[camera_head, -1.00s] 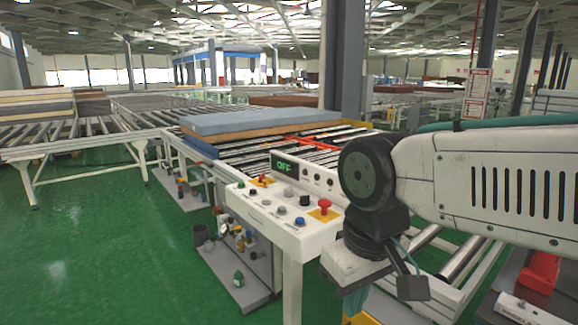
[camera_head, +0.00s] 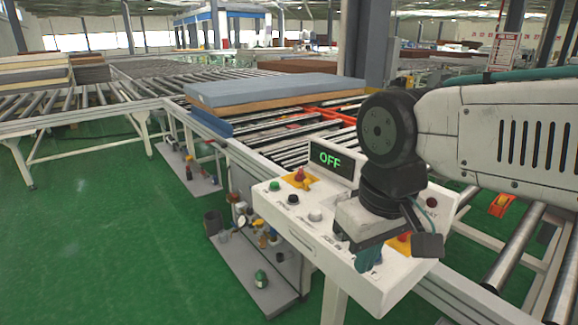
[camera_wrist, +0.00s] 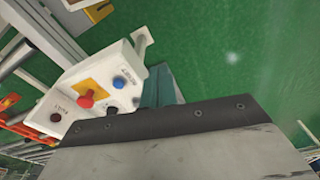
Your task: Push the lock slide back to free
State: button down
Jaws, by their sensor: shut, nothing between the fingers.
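My gripper (camera_head: 368,258) points down over the front right part of the white control panel (camera_head: 283,222). Its teal fingers are shut and empty; they also show in the wrist view (camera_wrist: 160,86), beside the panel's edge. I cannot tell whether they touch the panel. No part in view can be clearly identified as the lock slide. A red and yellow fitting (camera_head: 502,204) sits by the rollers at the right; I cannot tell whether it is the slide. The panel's display (camera_head: 330,158) reads OFF in green.
The panel has a red button on a yellow plate (camera_wrist: 86,95), a blue button (camera_wrist: 119,82) and other knobs. A blue-topped mattress stack (camera_head: 265,92) lies on the roller conveyor behind. A low shelf (camera_head: 262,290) holds bottles. Green floor at the left is clear.

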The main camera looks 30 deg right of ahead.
jog(key=shift+w+a, duration=0.25)
jog(key=shift+w, duration=0.05)
jog(key=w+d+r+t, duration=0.1)
jog(key=w+d, duration=0.2)
jog(key=w, duration=0.7)
jog(key=w+d+r, duration=0.1)
jog(key=w+d, duration=0.2)
jog(key=w, duration=0.7)
jog(key=w+d+r+t, duration=0.1)
jog(key=w+d, duration=0.2)
jog(key=w, duration=0.8)
jog(key=w+d+f, duration=0.2)
jog(key=w+d, duration=0.1)
jog(key=w, duration=0.2)
jog(key=w+d+f, duration=0.2)
jog(key=w+d, duration=0.2)
jog(key=w, duration=0.2)
jog(key=shift+w+f+n+t, duration=0.2)
jog(key=shift+f+n+t, duration=0.1)
jog(key=shift+t, duration=0.1)
send_over(304, 185)
notch_tip(304, 185, down, 9)
jog(key=shift+s+a+f, duration=0.1)
jog(key=shift+f, duration=0.05)
